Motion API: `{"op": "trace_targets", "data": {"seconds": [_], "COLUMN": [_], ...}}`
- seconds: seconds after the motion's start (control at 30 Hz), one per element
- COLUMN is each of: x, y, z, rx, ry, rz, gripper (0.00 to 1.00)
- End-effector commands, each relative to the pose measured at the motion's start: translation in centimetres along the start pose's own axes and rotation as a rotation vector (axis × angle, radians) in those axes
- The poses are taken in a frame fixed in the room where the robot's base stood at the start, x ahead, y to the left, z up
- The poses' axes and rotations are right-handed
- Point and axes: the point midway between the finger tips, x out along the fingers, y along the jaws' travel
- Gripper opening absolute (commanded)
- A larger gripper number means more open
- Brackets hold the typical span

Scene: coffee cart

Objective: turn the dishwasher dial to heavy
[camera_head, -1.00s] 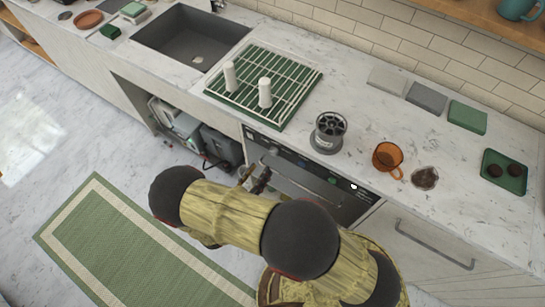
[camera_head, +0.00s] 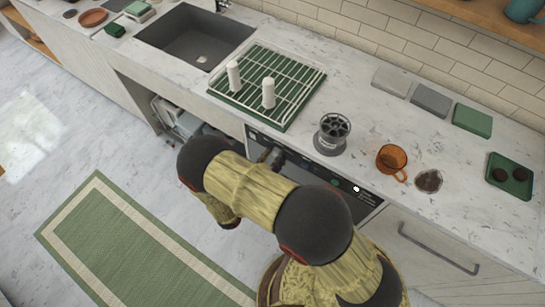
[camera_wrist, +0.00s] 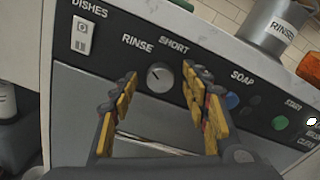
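The dishwasher's dark control panel (camera_head: 340,186) is under the counter's front edge. In the wrist view its round dial (camera_wrist: 160,77) shows with a small pale pointer mark. "RINSE" is printed to the dial's upper left and "SHORT" above it. I see no "HEAVY" label; the area below the dial is partly covered by my fingers. My gripper (camera_wrist: 159,73) is open, one yellow-and-black finger on each side of the dial in the picture. I cannot tell whether they touch it. In the head view my arm hides most of the dishwasher.
A DISHES switch (camera_wrist: 83,35) is left of the dial. A blue button (camera_wrist: 232,101) and a green START button (camera_wrist: 280,123) are to its right. Above, a grey rinser (camera_head: 332,134), an orange cup (camera_head: 391,162) and a drying rack (camera_head: 307,82) stand on the counter.

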Motion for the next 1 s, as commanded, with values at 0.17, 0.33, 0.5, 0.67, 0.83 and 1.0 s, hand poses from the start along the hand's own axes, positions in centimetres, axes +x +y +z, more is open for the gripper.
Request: {"op": "trace_targets", "data": {"seconds": [0.17,0.33,0.5,0.67,0.83,1.0], "x": [-0.02,-0.03,-0.03,-0.03,-0.03,-0.03], "y": [0.0,0.0,0.01,0.01,0.02,0.04], "z": [-0.01,-0.01,-0.01,-0.01,-0.01,-0.02], "rx": [0.0,0.0,0.0,0.0,0.001,0.02], "ry": [0.0,0.0,0.0,0.0,0.0,0.0], "rz": [0.0,0.0,0.0,0.0,0.0,0.0], "gripper": [0.37,0.27,0.17,0.08,0.03,0.03]}}
